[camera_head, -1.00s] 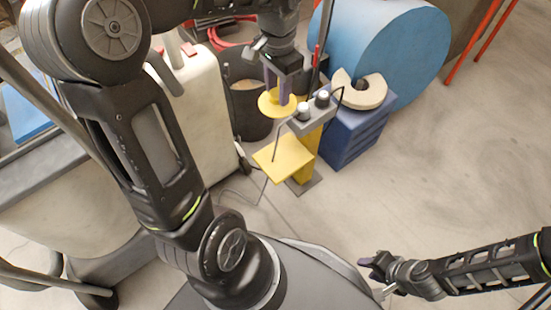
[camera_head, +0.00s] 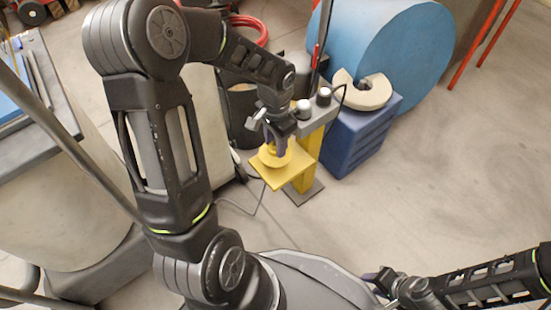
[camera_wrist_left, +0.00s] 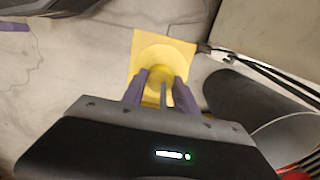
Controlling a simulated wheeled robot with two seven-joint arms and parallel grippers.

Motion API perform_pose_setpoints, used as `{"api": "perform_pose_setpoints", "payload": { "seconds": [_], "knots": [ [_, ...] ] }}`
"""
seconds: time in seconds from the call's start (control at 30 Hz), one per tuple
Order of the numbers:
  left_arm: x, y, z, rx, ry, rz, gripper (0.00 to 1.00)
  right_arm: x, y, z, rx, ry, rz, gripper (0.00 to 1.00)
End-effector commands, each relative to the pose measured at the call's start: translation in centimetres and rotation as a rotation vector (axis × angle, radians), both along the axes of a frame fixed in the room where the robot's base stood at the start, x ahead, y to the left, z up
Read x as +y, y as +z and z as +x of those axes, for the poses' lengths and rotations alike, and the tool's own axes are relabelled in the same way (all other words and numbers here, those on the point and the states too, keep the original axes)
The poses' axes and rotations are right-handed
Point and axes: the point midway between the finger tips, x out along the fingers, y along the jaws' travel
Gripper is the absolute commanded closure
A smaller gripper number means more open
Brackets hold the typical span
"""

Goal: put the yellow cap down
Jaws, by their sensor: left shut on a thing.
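The yellow cap (camera_head: 270,161), a round disc with a knob, is at the yellow square plate (camera_head: 277,179) of a post stand. My left gripper (camera_head: 277,147) is shut on its knob from above. In the left wrist view, the purple fingers (camera_wrist_left: 160,88) straddle the knob of the cap (camera_wrist_left: 160,54), with the plate (camera_wrist_left: 187,46) beneath. The disc looks level and roughly centred over the plate. I cannot tell whether it touches the plate. My right gripper (camera_head: 379,280) is at the lower right, away from the stand; its jaws are too small to read.
The stand's yellow post (camera_head: 304,172) carries a grey top with two knobs (camera_head: 304,108) and a cable, close beside my left gripper. A blue box (camera_head: 357,142) with a cream ring (camera_head: 362,92) is to the right. Open floor lies further right.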

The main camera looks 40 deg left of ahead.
Motion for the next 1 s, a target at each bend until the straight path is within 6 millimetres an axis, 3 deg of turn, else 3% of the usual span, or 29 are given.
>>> {"api": "perform_pose_setpoints", "payload": {
  "seconds": [0.37, 0.7, 1.0],
  "knots": [
    [0.0, -0.5, 0.0, 0.001, 0.000, 0.000, 1.00, 0.0, -0.2, 0.0, -0.001, 0.000, 0.000, 0.64],
    [0.0, -5.6, 0.0, 0.002, 0.000, 0.001, 1.00, -0.1, -2.4, 0.5, -0.004, -0.004, 0.004, 0.64],
    [0.0, -5.7, 0.0, 0.000, 0.001, 0.000, 1.00, -0.1, -2.3, 0.5, -0.004, -0.003, 0.004, 0.64]
  ]
}}
